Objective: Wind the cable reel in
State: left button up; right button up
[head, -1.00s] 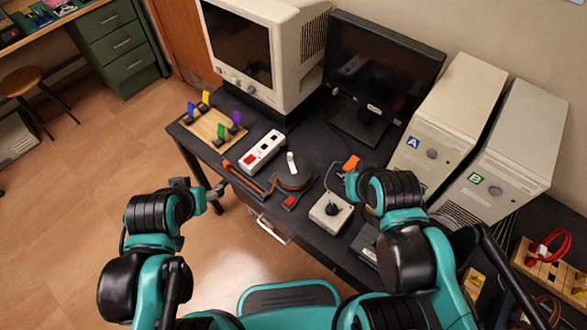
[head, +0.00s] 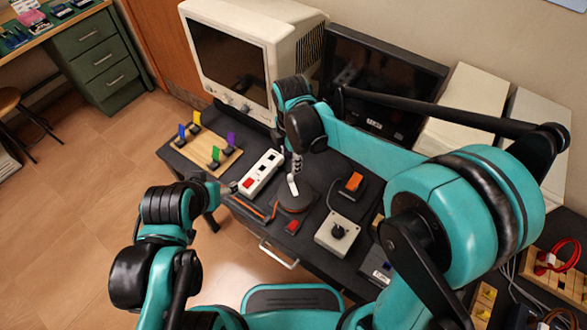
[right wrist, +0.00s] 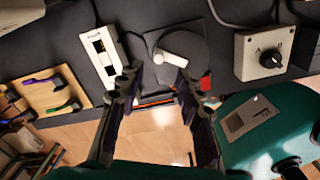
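The cable reel (head: 298,199) is a dark round disc lying on the black table, with a white crank handle (head: 293,186) on top. In the right wrist view the reel (right wrist: 190,38) lies just beyond my fingertips, its white handle (right wrist: 172,60) roughly ahead of the gap. My right gripper (head: 294,168) points down over the reel. It also shows in the right wrist view (right wrist: 157,82), with its fingers spread and nothing between them. Whether a finger touches the handle is unclear. My left gripper (head: 216,192) is by the table's left front edge, its fingers too small to judge.
A white power strip (head: 262,173) and a wooden board with coloured tabs (head: 205,152) lie left of the reel. A monitor (head: 228,60) stands behind.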

aim_at(291, 176)
jog(key=shift+w+a+f, duration=0.1)
jog(key=shift+a+f, duration=0.1)
jog(key=shift+f, duration=0.1)
jog(key=shift+f+n, duration=0.3)
jog(key=shift+f, duration=0.05)
notch_tip(291, 176, down, 7)
jog(key=b, duration=0.3)
jog(key=shift+r, duration=0.1)
grip_shut()
